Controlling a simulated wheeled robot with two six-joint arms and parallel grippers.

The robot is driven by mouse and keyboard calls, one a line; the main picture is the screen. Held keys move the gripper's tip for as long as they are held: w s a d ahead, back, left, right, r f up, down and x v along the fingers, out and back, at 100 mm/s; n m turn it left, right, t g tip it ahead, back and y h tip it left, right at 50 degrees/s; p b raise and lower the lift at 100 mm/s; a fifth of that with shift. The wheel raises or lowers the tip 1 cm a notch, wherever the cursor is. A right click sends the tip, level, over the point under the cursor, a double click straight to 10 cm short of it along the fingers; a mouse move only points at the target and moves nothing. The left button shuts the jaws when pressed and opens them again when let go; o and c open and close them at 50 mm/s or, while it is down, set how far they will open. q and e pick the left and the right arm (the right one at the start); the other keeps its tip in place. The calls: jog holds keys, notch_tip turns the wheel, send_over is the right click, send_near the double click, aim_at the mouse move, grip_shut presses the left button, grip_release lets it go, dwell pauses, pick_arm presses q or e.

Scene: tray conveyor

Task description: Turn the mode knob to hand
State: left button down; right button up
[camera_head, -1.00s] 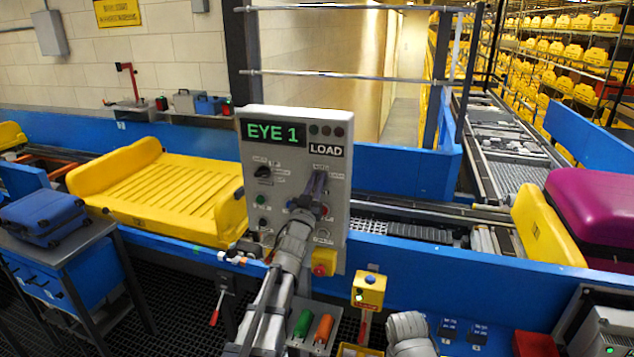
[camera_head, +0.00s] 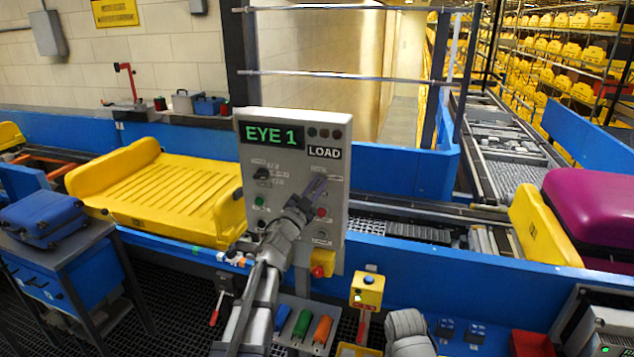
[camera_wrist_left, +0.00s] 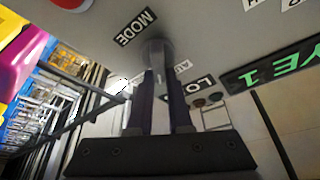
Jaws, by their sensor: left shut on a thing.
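The grey control panel (camera_head: 292,150) stands upright in the middle of the head view, with a green "EYE 1" display and a "LOAD" label. My left gripper (camera_head: 316,186) is at the panel's right half, below the "LOAD" label. In the left wrist view a grey round knob (camera_wrist_left: 156,48) sits beside the "MODE" label (camera_wrist_left: 135,27), and the fingers of my left gripper (camera_wrist_left: 158,100) are shut on it. In the head view the gripper hides the knob, so its pointer setting cannot be read.
A black knob (camera_head: 262,174) and a red button (camera_head: 321,212) are close on the panel. A red stop button on a yellow box (camera_head: 322,263) is at its lower edge. A yellow tray (camera_head: 165,190) lies behind on the conveyor. A blue suitcase (camera_head: 42,217) lies at left.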

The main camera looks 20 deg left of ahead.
pick_arm(q)
jog(key=m, duration=0.2)
jog(key=m+g+h+p, duration=0.1)
jog(key=m, duration=0.1)
jog(key=m+g+p, duration=0.1)
jog(key=m, duration=0.1)
jog(key=shift+w+f+h, duration=0.1)
jog(key=shift+f+h, duration=0.15)
jog(key=shift+h, duration=0.05)
jog(key=shift+m, duration=0.4)
jog(key=c, duration=1)
grip_release()
jog(key=shift+o, duration=0.8)
jog(key=shift+w+f, duration=0.15)
